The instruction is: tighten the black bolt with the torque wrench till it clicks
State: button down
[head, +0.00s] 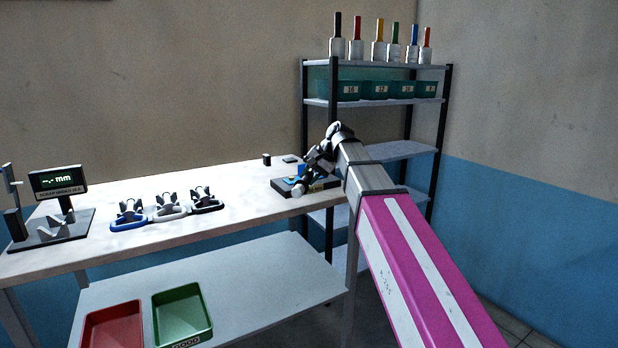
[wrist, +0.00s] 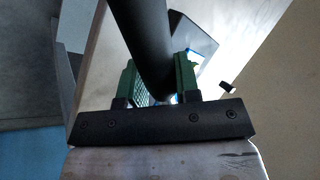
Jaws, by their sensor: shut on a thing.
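My gripper (wrist: 157,82) has green-padded fingers shut on a thick dark round bar (wrist: 143,40), which looks like the handle of the torque wrench. The bar runs up out of the top of the wrist view. In the head view my gripper (head: 318,160) is over a dark block (head: 283,187) with blue on it at the table's right end. The wrench is hard to tell from my wrist there. The black bolt cannot be made out in either view, nor whether the wrench touches it.
On the table (head: 120,190) stand a gauge display (head: 58,180) and blue, white and black clamp-like holders (head: 170,210). A small dark cylinder (head: 267,159) stands near the back edge. A shelf rack (head: 375,100) with bottles and bins rises close behind my arm. Red (head: 112,325) and green (head: 183,315) trays lie below.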

jog(key=shift+r, duration=0.15)
jog(key=shift+r, duration=2.35)
